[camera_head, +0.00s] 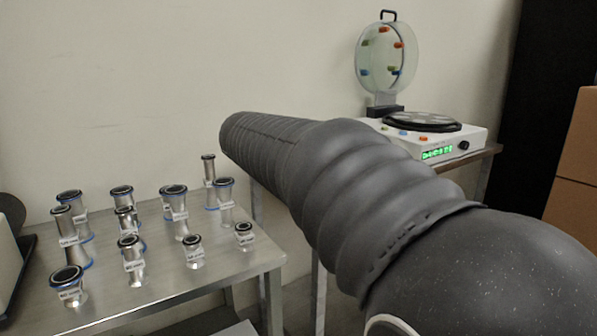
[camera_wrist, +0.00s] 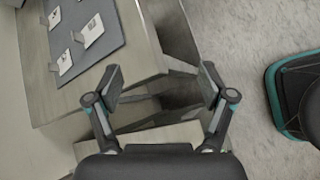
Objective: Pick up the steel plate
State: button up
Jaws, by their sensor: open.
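My gripper (camera_wrist: 163,85) shows in the wrist view, with its two fingers spread wide and nothing between them. It is above the edge of a metal table (camera_wrist: 135,45) and a lower surface. A dark grey mat (camera_wrist: 112,38) lies on that table at the upper left, apart from the fingers. Several small pieces with white labels (camera_wrist: 64,63) stand or lie on the mat. I cannot tell for sure which thing is the steel plate. In the head view my arm hides the middle of the scene, and my gripper is not visible there.
In the head view several labelled metal flanged fittings (camera_head: 133,262) stand on a steel table (camera_head: 200,283) at left. A white device with a green display (camera_head: 437,153) and a round clear disc (camera_head: 386,60) are at back right. Cardboard boxes (camera_head: 577,170) are at far right.

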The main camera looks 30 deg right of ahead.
jog(key=w+d+r+n+h, duration=0.1)
jog(key=w+d, duration=0.1)
jog(key=w, duration=0.1)
jog(key=w+d+r+n+g+h, duration=0.1)
jog(key=w+d+r+n+h, duration=0.2)
jog(key=w+d+r, duration=0.1)
jog(key=w, duration=0.1)
jog(key=shift+w+d+r+n+g, duration=0.15)
jog(key=shift+w+d+n+g, duration=0.15)
jog(key=shift+w+d+r, duration=0.1)
jog(key=shift+w+d, duration=0.05)
jog(key=shift+d, duration=0.15)
jog(key=b+x, duration=0.1)
jog(key=x, duration=0.7)
jog(key=shift+d, duration=0.2)
jog(key=shift+w+d+f, duration=0.2)
jog(key=shift+d+f, duration=0.1)
jog(key=shift+d, duration=0.15)
jog(key=x, duration=0.4)
jog(key=shift+w+a+f, duration=0.1)
jog(key=shift+w+f, duration=0.05)
jog(key=c, duration=1.2)
